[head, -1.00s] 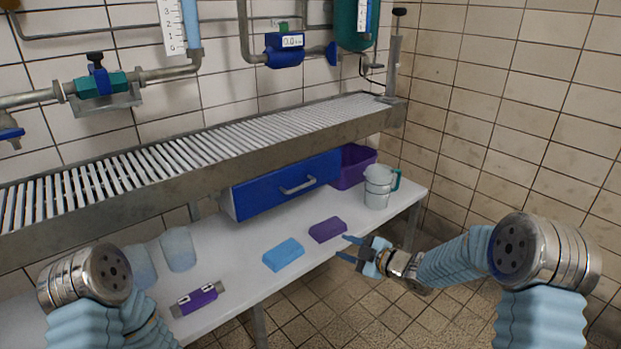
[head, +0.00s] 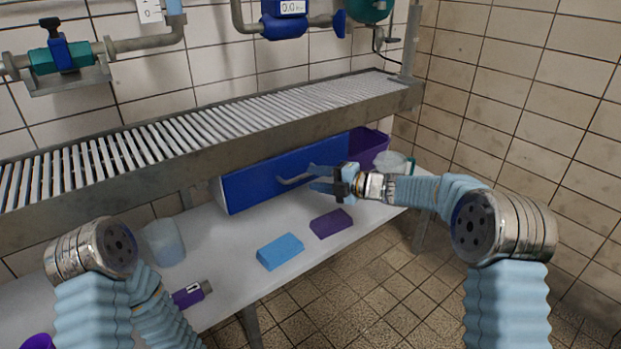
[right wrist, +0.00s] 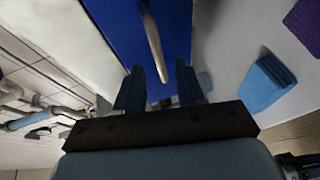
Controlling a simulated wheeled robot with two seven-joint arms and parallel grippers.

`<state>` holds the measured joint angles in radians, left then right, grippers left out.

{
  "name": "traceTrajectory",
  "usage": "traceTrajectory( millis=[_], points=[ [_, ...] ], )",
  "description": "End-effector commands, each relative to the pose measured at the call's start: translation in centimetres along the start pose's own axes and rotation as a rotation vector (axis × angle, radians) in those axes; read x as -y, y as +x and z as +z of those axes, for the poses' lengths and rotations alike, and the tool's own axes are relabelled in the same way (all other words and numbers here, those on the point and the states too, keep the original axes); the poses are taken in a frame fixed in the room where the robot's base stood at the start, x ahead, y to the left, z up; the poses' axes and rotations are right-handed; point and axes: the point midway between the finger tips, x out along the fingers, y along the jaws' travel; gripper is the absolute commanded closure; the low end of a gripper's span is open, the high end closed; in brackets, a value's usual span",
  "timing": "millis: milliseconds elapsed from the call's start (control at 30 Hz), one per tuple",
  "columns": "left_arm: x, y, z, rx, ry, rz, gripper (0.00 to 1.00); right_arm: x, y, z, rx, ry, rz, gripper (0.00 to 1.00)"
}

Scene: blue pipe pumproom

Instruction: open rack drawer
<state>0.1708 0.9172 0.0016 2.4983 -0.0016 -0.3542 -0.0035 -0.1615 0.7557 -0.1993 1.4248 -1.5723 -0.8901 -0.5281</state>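The rack drawer (head: 255,186) is a blue box front under the slatted rack, and it looks closed. Its metal bar handle (head: 288,181) is on the front, partly hidden by my right gripper's fingers. My right gripper (head: 312,179) is at the right end of the handle with its fingers pointing left. In the right wrist view the fingers (right wrist: 158,75) are apart. The handle (right wrist: 154,45) shows ahead, in line with the gap between them, against the blue front (right wrist: 115,20). I see no grip on it. My left gripper is outside the head view; only its arm shows.
A blue block (head: 280,251) and a purple block (head: 331,223) lie on the white table (head: 235,285) below the drawer. A purple bin (head: 372,147) and a jug (head: 395,163) stand right of it. A translucent cup (head: 164,243) and a purple device (head: 192,294) are at left.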

Motion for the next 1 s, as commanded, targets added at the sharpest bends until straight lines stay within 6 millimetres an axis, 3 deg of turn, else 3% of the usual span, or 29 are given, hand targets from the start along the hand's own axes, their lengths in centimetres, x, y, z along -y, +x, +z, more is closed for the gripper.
traceTrajectory(
  millis=[200,500,533,767,1000],
  points=[
    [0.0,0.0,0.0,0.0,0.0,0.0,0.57,0.0,2.3,0.0,0.0,0.0,0.0,0.62],
    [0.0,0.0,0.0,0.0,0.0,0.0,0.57,0.0,2.6,0.0,0.001,0.001,0.001,0.62],
    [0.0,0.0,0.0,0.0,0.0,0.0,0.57,0.0,2.6,0.0,0.001,0.001,0.001,0.64],
    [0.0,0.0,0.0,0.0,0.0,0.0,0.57,0.0,2.6,0.0,0.001,0.001,0.0,0.99],
    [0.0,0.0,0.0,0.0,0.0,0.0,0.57,0.0,2.6,0.0,0.001,0.001,0.0,1.0]
  ],
)
